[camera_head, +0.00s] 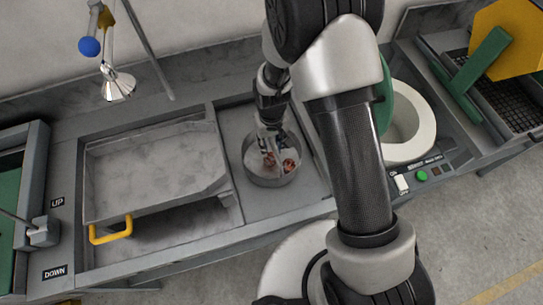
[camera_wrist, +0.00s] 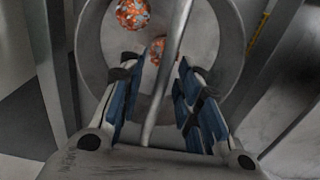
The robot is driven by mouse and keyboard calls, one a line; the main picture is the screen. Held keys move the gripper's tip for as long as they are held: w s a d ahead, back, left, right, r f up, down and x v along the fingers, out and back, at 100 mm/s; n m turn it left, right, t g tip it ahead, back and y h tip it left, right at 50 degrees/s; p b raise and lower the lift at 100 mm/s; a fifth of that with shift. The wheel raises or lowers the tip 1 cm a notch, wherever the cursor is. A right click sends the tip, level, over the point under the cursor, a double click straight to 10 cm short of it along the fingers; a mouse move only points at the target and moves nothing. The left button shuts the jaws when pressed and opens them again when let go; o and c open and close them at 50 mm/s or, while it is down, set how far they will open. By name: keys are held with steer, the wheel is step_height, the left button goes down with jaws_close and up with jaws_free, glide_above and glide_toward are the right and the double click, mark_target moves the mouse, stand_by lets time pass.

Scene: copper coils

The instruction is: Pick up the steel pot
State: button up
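The steel pot (camera_head: 269,182) is a round grey vessel standing upright in the recessed bay at the middle of the bench. Two coppery balls (camera_head: 289,165) lie inside it. In the wrist view the pot (camera_wrist: 92,48) fills the top middle, with one ball (camera_wrist: 132,13) clear and the other partly hidden. A thin bar, likely the pot's handle (camera_wrist: 174,50), crosses over the opening. My gripper (camera_head: 268,142) points down into the pot's opening. In the wrist view its blue-padded fingers (camera_wrist: 157,75) are apart, one on each side of the bar, with gaps visible.
A shallow grey tray with a yellow handle (camera_head: 111,232) is left of the pot. A white ring-shaped vessel (camera_head: 422,125) and a switch panel with a green button (camera_head: 421,176) stand to the right. A blue-knobbed tap (camera_head: 89,46) is at back left.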

steer(key=shift+c, duration=0.2)
jaws_close()
stand_by(0.8)
